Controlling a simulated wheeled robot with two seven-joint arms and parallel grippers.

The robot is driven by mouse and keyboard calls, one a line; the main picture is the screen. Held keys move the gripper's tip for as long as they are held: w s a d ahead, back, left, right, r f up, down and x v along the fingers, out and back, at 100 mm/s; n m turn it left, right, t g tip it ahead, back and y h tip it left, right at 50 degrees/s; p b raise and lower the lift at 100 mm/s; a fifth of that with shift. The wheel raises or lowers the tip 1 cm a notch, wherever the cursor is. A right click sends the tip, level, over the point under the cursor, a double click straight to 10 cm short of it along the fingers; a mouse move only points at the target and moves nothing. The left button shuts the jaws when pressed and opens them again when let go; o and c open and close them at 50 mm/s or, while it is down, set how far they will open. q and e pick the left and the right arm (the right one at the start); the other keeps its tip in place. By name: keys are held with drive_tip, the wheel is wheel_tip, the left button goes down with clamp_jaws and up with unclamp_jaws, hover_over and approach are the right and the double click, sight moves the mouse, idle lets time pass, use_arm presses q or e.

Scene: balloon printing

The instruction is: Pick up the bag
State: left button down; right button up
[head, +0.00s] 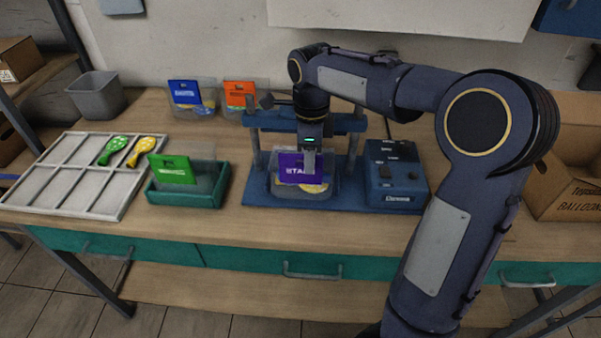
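A clear bag with a purple label (290,168) and something yellow low inside stands upright in the blue press (258,193). My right arm reaches in from the right, and my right gripper (309,165) points down at this bag, its finger overlapping the right part of the label. The fingers show edge-on, so I cannot tell whether they are closed on the bag. Other bags are a green-labelled one (173,169) in a green tray (187,198), a blue-labelled one (186,93) and an orange-labelled one (240,94) at the back. My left gripper is out of view.
A white divided tray (60,188) at the left holds a green balloon (112,149) and a yellow balloon (142,151). A grey bin (97,94) stands behind it. A control box (396,182) adjoins the press. A cardboard box (569,188) is at the right.

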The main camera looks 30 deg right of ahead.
drive_tip(key=shift+f, duration=1.55)
drive_tip(key=shift+d, duration=0.1)
drive_tip(key=shift+c, duration=0.5)
clamp_jaws()
